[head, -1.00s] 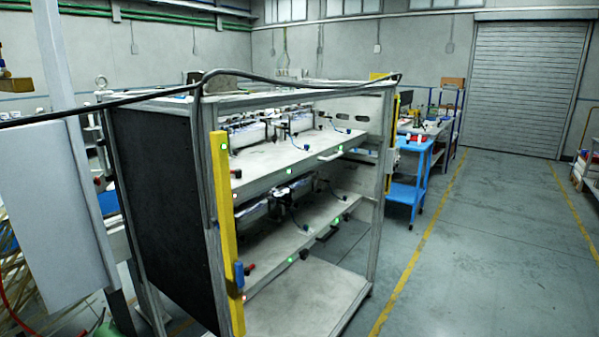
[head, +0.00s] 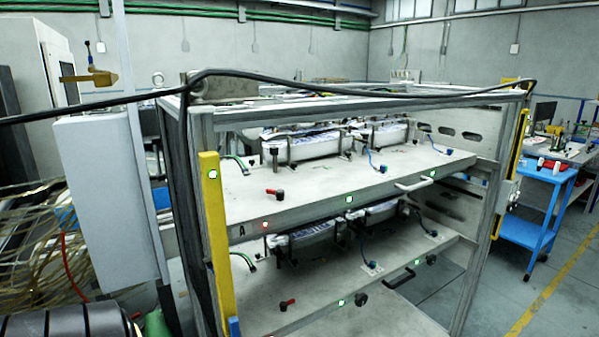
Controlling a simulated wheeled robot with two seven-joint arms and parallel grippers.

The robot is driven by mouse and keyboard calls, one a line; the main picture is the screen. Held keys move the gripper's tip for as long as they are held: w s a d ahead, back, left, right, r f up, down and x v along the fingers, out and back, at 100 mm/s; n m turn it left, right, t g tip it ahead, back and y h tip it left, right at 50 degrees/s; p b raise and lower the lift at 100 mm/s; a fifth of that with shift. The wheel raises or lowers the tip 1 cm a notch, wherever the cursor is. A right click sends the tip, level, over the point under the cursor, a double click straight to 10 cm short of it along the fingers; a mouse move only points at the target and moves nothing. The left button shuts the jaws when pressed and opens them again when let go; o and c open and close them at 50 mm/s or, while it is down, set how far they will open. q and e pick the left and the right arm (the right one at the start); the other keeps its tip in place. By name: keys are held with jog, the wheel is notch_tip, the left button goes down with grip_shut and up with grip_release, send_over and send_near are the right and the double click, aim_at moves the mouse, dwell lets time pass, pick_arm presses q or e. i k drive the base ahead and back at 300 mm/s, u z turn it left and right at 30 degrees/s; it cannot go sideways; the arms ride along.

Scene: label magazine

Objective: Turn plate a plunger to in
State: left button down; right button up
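The upper plate (head: 330,190) in the metal rack has a dark letter "A" on its front edge, so I take it as plate a. A red lever with a black base (head: 277,194) stands on its front left part. A red light (head: 265,225) and green lights (head: 349,199) show along its front edge, with a pale handle (head: 413,184) to the right. A plunger on this plate is too small to tell for sure, and so is its in or out state. Neither of my grippers is in view.
A lower plate (head: 330,268) carries another red lever (head: 287,303), a black knob (head: 361,299) and a black handle (head: 399,278). A yellow post (head: 213,250) stands at the rack's left front. A black cable (head: 350,88) crosses the rack top.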

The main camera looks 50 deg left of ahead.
aim_at(279, 193)
jog(key=u, duration=0.7)
jog(key=i, duration=1.35)
jog(key=u, duration=1.3)
